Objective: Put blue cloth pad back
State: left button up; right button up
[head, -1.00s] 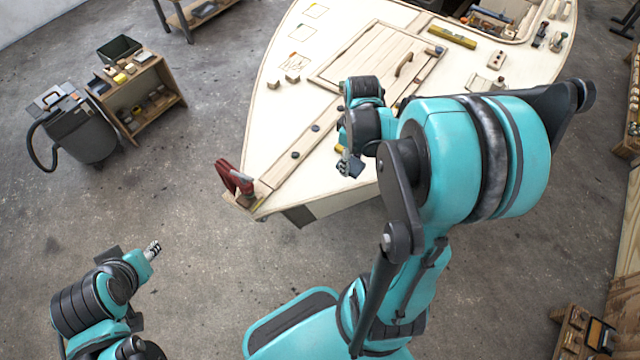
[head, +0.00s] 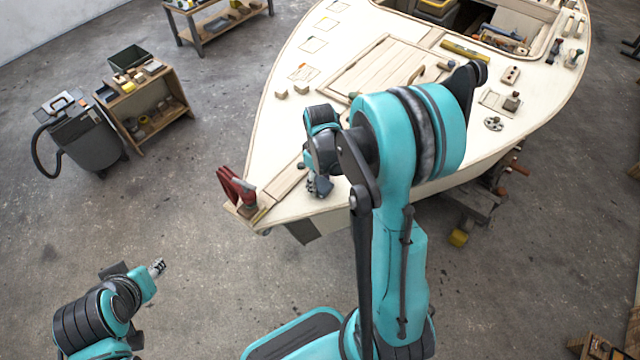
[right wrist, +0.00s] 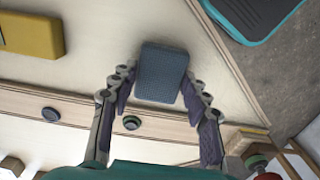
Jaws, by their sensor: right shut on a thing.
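The blue cloth pad (right wrist: 163,73) shows in the right wrist view as a dark blue-grey block between the fingers of my right gripper (right wrist: 160,95). The gripper is shut on it, one finger at each side. In the head view my right gripper (head: 319,188) is over the front of the pale plywood hull (head: 275,130), near the bow. The pad is hard to make out there. The gap between pad and deck cannot be told. My left gripper (head: 158,267) is far from the hull at lower left, too small to show whether it is open.
A red clamp (head: 234,188) stands at the bow tip. In the wrist view a yellow block (right wrist: 32,35) lies on the deck, beside a wooden strip with dark knobs (right wrist: 50,114). Outlined squares (head: 312,45) mark the left deck. Bare floor surrounds the bow.

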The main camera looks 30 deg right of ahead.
jog(key=shift+f, duration=0.15)
jog(key=shift+f, duration=0.1)
jog(key=o, duration=1.1)
